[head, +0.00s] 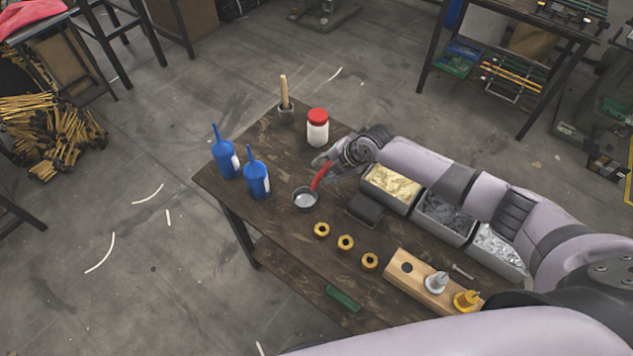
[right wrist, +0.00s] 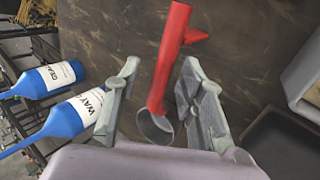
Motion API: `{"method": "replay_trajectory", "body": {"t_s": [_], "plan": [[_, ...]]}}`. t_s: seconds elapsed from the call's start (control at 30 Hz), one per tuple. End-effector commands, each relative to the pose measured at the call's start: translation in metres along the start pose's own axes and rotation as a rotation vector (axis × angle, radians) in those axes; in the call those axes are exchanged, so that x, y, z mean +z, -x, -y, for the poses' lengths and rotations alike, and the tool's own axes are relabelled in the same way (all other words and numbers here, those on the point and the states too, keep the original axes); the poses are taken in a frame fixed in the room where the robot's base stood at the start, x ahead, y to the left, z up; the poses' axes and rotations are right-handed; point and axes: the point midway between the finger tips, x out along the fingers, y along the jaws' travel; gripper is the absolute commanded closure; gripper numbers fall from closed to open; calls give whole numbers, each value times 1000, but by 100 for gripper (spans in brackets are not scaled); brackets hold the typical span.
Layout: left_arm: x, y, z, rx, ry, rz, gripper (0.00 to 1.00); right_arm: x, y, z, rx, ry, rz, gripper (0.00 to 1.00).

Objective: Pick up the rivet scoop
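The rivet scoop has a round grey metal bowl (head: 305,199) and a red handle (head: 320,177), and it rests on the dark wooden table (head: 270,150). My right gripper (head: 326,169) is at the handle. In the right wrist view the red handle (right wrist: 168,60) runs between the two grey fingers of my right gripper (right wrist: 160,72), with a visible gap on either side. The gripper is open. The scoop's bowl (right wrist: 155,127) shows below the handle, partly hidden by the gripper's body. My left gripper is not in view.
Two blue bottles (head: 241,172) stand left of the scoop. A red-lidded jar (head: 317,128) and wooden-handled tool (head: 284,95) stand behind. A black tray (head: 365,209), yellow rings (head: 345,242), filled grey bins (head: 444,217) and a wooden block (head: 414,276) lie to the right.

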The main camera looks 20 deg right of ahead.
Motion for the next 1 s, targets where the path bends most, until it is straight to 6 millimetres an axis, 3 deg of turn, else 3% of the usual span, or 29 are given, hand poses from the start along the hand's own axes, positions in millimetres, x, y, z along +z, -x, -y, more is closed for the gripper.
{"method": "replay_trajectory", "body": {"t_s": [0.27, 0.8, 1.0], "plan": [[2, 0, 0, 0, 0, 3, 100, 0, -3, 0, 0, 1, 1, 64], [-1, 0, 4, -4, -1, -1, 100, 0, -3, 0, 0, 1, 1, 99], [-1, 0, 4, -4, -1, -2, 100, 0, -3, 0, 0, 0, 1, 100]]}}
